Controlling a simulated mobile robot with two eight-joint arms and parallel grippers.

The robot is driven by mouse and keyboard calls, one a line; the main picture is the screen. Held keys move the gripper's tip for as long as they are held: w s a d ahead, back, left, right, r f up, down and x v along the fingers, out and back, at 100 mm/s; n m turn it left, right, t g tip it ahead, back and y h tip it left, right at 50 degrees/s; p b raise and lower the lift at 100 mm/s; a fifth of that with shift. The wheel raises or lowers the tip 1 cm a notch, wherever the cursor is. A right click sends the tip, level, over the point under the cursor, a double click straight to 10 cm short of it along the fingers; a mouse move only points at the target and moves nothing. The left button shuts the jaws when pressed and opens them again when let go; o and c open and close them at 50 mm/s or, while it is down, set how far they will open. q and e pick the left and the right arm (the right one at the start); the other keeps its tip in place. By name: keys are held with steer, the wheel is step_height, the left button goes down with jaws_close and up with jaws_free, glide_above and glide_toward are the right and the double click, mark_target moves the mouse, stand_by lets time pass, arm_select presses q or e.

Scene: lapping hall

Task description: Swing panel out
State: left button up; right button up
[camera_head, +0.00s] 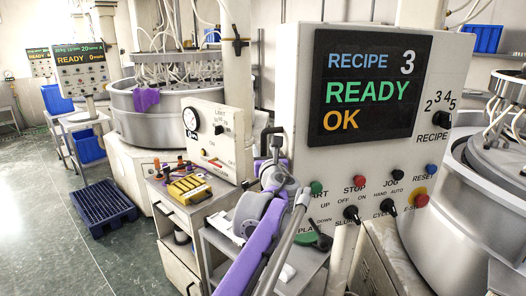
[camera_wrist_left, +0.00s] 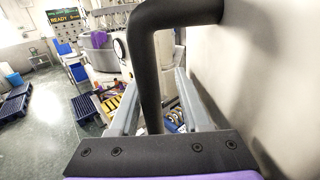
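The control panel (camera_head: 300,110) is a large off-white box with a dark screen reading RECIPE 3, READY, OK. Its front faces me, with knobs and buttons below the screen. A black handle (camera_head: 266,136) stands off its left edge. My left gripper (camera_head: 275,172) is at this handle, low beside the panel's left edge. In the left wrist view the bent black handle (camera_wrist_left: 146,75) runs down between the two grey fingers of my left gripper (camera_wrist_left: 154,85). The fingers are apart, with gaps visible beside the bar. My right gripper is not in view.
A gauge box (camera_head: 218,142) and a cart (camera_head: 180,225) with a yellow tray (camera_head: 188,188) stand left of the panel. A lapping machine (camera_head: 465,165) is close on the right. A blue pallet (camera_head: 98,208) lies on the floor at left, with clear floor beyond.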

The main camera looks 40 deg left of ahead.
arm_select(q)
steer(key=shift+s, duration=0.1)
steer(key=shift+s, duration=0.15)
steer(key=b+v, duration=0.1)
steer(key=v, duration=0.9)
steer(key=shift+d, duration=0.25)
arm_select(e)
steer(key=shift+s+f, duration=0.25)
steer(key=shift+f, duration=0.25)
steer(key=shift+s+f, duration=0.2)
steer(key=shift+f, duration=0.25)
